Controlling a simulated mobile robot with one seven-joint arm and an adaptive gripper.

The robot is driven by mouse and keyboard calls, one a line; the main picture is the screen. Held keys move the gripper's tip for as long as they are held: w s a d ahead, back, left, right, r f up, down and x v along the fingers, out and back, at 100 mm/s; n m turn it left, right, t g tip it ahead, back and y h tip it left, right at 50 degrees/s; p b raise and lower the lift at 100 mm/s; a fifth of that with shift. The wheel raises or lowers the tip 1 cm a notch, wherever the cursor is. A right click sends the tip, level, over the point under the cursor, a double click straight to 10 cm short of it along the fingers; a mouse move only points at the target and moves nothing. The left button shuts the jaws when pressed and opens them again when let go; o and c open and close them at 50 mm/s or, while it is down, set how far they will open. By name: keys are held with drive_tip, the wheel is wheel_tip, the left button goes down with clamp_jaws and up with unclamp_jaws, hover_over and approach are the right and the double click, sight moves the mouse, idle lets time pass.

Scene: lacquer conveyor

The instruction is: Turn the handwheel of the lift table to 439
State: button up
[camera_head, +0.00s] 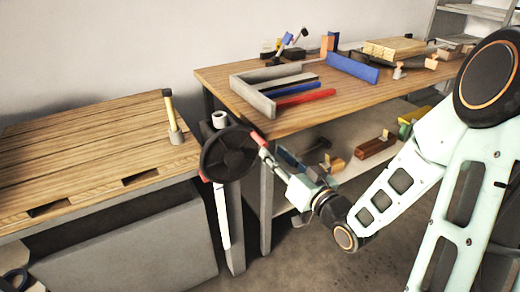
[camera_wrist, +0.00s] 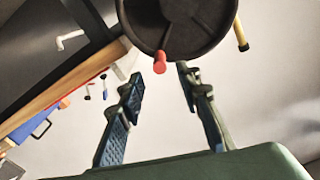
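The handwheel (camera_head: 229,155) is a black disc on a grey post between the two benches. A red knob (camera_head: 258,138) shows at its right rim, and another red piece at its lower left edge. In the wrist view the dark handwheel (camera_wrist: 185,18) fills the top middle, with the red knob (camera_wrist: 160,62) at its lower rim. My gripper (camera_head: 266,157) is at the wheel's right side. In the wrist view my gripper (camera_wrist: 160,82) is open, its fingers apart, with the knob just ahead of the gap. Contact cannot be told. No number is readable.
A wooden-topped bench (camera_head: 90,155) with a yellow-handled tool (camera_head: 170,112) stands left. A workbench (camera_head: 275,122) behind carries a grey frame, a red bar (camera_head: 305,97), a blue piece (camera_head: 351,67) and wood blocks. A lower shelf holds more parts. Grey floor is clear in front.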

sight(253, 134)
drive_tip(key=x, duration=0.8)
drive_tip(key=shift+a+b, duration=0.1)
drive_tip(key=shift+b, duration=0.2)
clamp_jaws()
